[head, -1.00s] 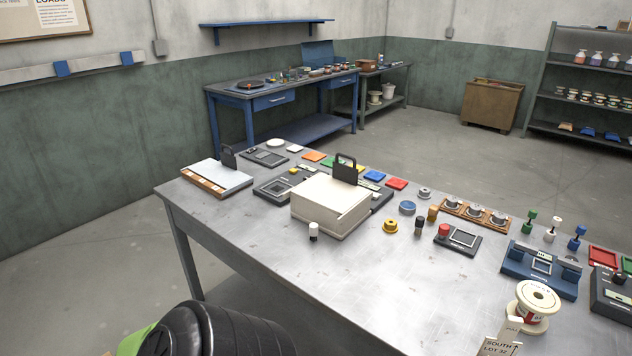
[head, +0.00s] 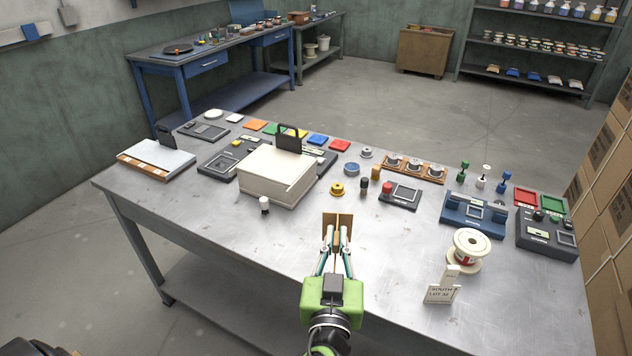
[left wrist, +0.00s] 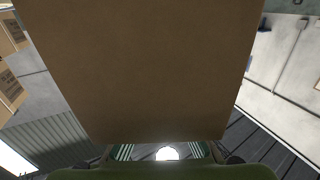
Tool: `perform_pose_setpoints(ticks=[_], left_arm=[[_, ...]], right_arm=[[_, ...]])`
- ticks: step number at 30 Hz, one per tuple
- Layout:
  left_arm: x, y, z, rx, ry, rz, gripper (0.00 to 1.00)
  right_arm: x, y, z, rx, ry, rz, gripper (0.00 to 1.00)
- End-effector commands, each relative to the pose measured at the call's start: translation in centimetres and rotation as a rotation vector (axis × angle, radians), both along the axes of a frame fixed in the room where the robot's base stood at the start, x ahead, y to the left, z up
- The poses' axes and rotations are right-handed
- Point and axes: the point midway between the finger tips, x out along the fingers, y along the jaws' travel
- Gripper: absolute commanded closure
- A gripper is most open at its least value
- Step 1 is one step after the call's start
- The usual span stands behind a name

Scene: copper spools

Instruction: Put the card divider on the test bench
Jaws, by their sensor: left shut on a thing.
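My left gripper (head: 338,238) comes in from the bottom of the head view. It is shut on a flat brown card, the card divider (head: 337,219), and holds it upright over the front part of the metal test bench (head: 240,235). The divider (left wrist: 145,65) fills most of the left wrist view. I cannot tell whether its lower edge touches the bench. My right gripper is not in view.
A spool (head: 467,250) and a lot sign (head: 440,292) stand to the right. The front left bench surface is clear.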

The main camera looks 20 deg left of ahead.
Motion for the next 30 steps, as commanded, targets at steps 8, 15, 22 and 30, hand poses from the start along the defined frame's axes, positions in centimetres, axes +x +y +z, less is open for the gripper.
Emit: perform_pose_setpoints(ticks=[8,15,22,30], left_arm=[[4.3,-3.2,4.4,0.003,-0.001,0.022,1.0],[8.4,-1.6,2.7,0.01,-0.002,0.023,1.0],[13.4,0.6,-0.8,0.007,0.0,0.023,1.0],[16.1,1.8,-4.4,0.005,-0.001,0.022,1.0]], right_arm=[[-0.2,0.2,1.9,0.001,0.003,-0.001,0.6],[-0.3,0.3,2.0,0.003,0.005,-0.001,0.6],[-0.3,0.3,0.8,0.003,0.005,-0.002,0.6],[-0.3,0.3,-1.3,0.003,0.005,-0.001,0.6]])
